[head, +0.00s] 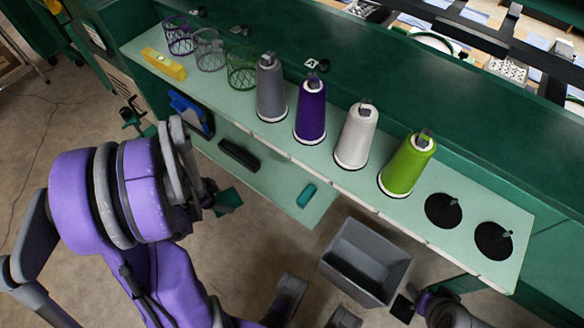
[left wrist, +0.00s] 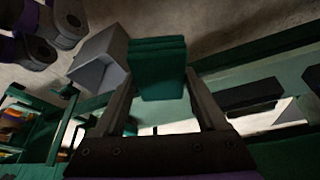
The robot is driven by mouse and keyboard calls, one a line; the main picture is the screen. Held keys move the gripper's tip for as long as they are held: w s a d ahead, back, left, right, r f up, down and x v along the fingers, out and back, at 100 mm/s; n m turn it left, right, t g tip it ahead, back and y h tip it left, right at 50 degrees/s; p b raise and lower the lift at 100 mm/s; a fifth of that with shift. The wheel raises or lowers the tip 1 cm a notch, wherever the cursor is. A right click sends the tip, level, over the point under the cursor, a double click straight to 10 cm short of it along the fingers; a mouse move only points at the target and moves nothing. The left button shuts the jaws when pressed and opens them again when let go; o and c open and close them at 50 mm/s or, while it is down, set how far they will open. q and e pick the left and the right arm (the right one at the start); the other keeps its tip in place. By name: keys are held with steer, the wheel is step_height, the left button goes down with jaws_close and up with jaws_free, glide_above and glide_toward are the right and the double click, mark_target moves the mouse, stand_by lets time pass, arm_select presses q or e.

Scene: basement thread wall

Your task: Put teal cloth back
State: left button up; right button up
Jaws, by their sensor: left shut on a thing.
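The folded dark teal cloth (left wrist: 158,70) is between the two fingers of my left gripper (left wrist: 162,100) in the left wrist view. The gripper is shut on it, and the cloth's layers stick out past the fingertips. In the head view the cloth (head: 229,200) shows as a dark patch beside my left gripper (head: 212,198), by the front edge of the lower shelf (head: 265,190). My left arm hides part of the gripper there. At the bottom right, parts of my right arm show, but its fingers cannot be made out.
The lower shelf holds a black bar (head: 239,156) and a small teal object (head: 306,195), with bare room between. A grey bin (head: 365,262) stands in front. Thread cones, including a green one (head: 408,165), line the upper shelf. Wire baskets and a yellow block (head: 164,64) are at left.

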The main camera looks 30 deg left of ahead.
arm_select(q)
steer(key=shift+a+f, duration=0.15)
steer(key=shift+f, duration=0.1)
steer(key=shift+w, duration=0.2)
steer(key=w+d, duration=0.2)
steer(key=w, duration=0.2)
steer(key=w+d, duration=0.2)
steer(key=w, duration=0.2)
steer(key=w+d, duration=0.2)
steer(key=w, duration=0.2)
steer(key=shift+w+d+r+b, duration=0.1)
steer(key=shift+d+b, duration=0.2)
steer(key=w+d, duration=0.1)
steer(key=w, duration=0.2)
steer(key=shift+w+d, duration=0.1)
steer(key=shift+d, duration=0.3)
steer(key=shift+a+f+b, duration=0.1)
steer(key=shift+f+b, duration=0.3)
steer(key=shift+f, duration=0.35)
steer(key=shift+f, duration=0.1)
